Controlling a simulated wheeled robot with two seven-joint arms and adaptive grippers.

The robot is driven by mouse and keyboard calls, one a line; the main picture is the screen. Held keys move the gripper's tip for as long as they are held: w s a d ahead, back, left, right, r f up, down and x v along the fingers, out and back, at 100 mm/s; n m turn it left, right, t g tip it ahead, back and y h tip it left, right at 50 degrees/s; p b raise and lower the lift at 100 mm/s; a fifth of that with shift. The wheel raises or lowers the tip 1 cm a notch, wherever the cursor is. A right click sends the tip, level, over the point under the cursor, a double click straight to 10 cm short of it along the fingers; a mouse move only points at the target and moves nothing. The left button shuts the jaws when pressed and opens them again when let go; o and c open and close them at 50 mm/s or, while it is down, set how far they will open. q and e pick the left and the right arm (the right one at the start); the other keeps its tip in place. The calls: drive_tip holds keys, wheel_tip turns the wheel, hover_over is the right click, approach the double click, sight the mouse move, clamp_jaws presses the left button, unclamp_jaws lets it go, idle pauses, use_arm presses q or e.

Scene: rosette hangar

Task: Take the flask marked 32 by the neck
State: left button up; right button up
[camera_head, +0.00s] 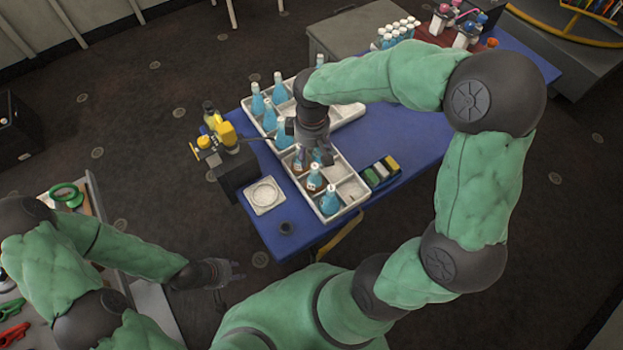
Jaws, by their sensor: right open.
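Several blue flasks with pale necks stand upright in a white compartment crate (352,213) on the blue table. No number on any flask is readable, so I cannot tell which one is marked 32. My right gripper (317,160) points down over the middle of the crate, open. A flask (301,162) is just beside and partly under its fingers; whether they touch is hidden. Two more flasks stand nearer me, one (315,180) and the nearest (330,202). Other flasks (257,100) stand at the far left of the crate. My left gripper (228,273) is low, off the table; its fingers are too small to judge.
White-capped bottles (398,32) stand at the back. Red and green tools lie at lower left.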

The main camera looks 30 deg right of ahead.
sight(315, 171)
wheel_tip(315, 171, down, 5)
drive_tip(key=shift+f+b, duration=0.15)
drive_tip(key=shift+b, duration=0.7)
drive_tip(key=f+b, duration=0.1)
drive_tip(key=f, duration=0.2)
drive_tip(key=f+b, duration=0.1)
drive_tip(key=f, duration=0.1)
drive_tip(key=shift+s+d+f+b, duration=0.1)
drive_tip(key=shift+s+d+b, duration=0.05)
drive_tip(key=shift+d+b, duration=0.2)
drive_tip(key=c, duration=1)
